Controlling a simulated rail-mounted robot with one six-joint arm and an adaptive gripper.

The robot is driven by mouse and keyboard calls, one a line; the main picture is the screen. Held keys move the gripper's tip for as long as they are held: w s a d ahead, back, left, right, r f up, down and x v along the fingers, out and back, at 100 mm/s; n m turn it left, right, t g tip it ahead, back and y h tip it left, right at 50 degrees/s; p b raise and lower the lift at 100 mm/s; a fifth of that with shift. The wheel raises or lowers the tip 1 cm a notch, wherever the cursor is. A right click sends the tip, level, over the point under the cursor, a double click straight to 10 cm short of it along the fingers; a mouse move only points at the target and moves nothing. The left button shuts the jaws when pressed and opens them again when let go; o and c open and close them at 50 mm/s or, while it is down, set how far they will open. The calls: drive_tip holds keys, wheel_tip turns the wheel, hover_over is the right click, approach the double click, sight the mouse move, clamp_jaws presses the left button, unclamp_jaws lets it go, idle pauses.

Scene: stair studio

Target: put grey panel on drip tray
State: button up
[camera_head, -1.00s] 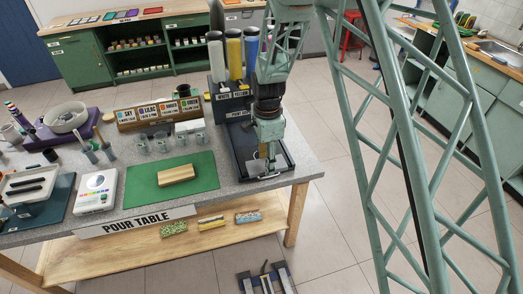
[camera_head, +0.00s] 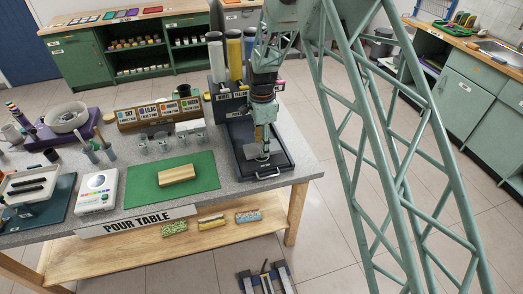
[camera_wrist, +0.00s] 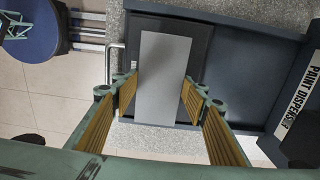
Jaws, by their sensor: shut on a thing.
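The grey panel (camera_wrist: 163,75) is a flat, plain rectangle between the two fingers of my gripper (camera_wrist: 157,90) in the wrist view. My gripper is shut on it. In the head view my gripper (camera_head: 262,156) is low over the black drip tray (camera_head: 280,157) at the right end of the pour table, and the panel (camera_head: 250,151) shows as a small pale patch beside the fingers. The tray also shows behind the panel in the wrist view (camera_wrist: 201,52). I cannot tell whether the panel touches the tray.
The paint dispenser (camera_head: 232,103) with upright tubes stands directly behind the tray. To the left are a green mat (camera_head: 150,190) with a wooden block (camera_head: 177,174), several clear cups (camera_head: 163,143) and a labelled rack (camera_head: 150,115). The table's right edge is close to the tray.

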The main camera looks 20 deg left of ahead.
drive_tip(key=shift+w, duration=0.1)
drive_tip(key=shift+w+a, duration=0.15)
drive_tip(key=shift+f, duration=1.75)
drive_tip(key=shift+f, duration=0.2)
drive_tip(key=o, duration=0.9)
drive_tip(key=shift+r, duration=0.25)
drive_tip(key=shift+r, duration=5.95)
